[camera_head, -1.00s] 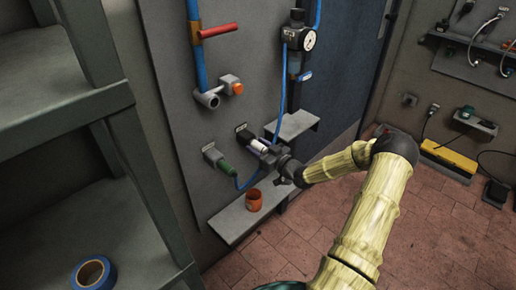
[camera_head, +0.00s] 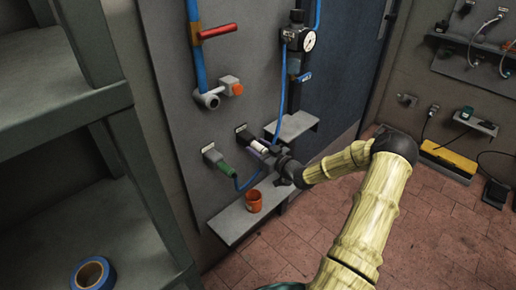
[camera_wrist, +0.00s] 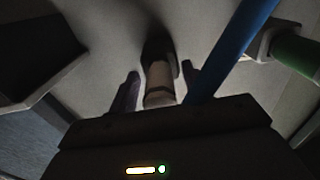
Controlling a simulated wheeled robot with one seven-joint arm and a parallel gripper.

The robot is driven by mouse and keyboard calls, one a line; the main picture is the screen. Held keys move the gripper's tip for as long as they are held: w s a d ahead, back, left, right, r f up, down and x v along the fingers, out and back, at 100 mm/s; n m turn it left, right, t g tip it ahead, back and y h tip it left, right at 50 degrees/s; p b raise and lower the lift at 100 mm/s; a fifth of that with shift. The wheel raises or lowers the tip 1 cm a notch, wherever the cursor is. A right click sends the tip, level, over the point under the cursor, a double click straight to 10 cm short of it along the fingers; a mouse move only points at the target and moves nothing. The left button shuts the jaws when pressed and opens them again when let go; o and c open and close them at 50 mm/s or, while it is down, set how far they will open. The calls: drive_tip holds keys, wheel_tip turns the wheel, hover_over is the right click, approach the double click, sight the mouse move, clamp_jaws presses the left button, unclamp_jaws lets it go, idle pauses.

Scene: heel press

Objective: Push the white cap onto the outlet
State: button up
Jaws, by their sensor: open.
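I cannot tell how far the cap is seated on the outlet.
A blue hose (camera_wrist: 232,52) passes close beside the right finger. A green-ended outlet (camera_head: 226,168) is to the left. An orange cup (camera_head: 254,201) stands on the lower shelf (camera_head: 229,225). Another small shelf (camera_head: 297,126) is above right. A grey rack (camera_head: 100,130) stands at left.

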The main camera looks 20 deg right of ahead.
clamp_jaws()
drive_tip(key=v, duration=0.6)
drive_tip(key=shift+p, duration=0.3)
idle(1.4)
drive_tip(key=shift+s, duration=0.1)
drive_tip(key=shift+v, duration=1.65)
drive_tip(key=shift+r+p, duration=0.15)
drive_tip(key=shift+p, duration=0.15)
drive_tip(key=s+a+r+p, duration=0.2)
drive_tip(key=a+r+p, duration=0.5)
drive_tip(key=r, duration=0.5)
drive_tip(key=s+a+r+p, duration=0.3)
drive_tip(key=a+r+p, duration=0.4)
drive_tip(key=r+p, duration=0.2)
drive_tip(key=shift+r, duration=1.4)
idle(0.4)
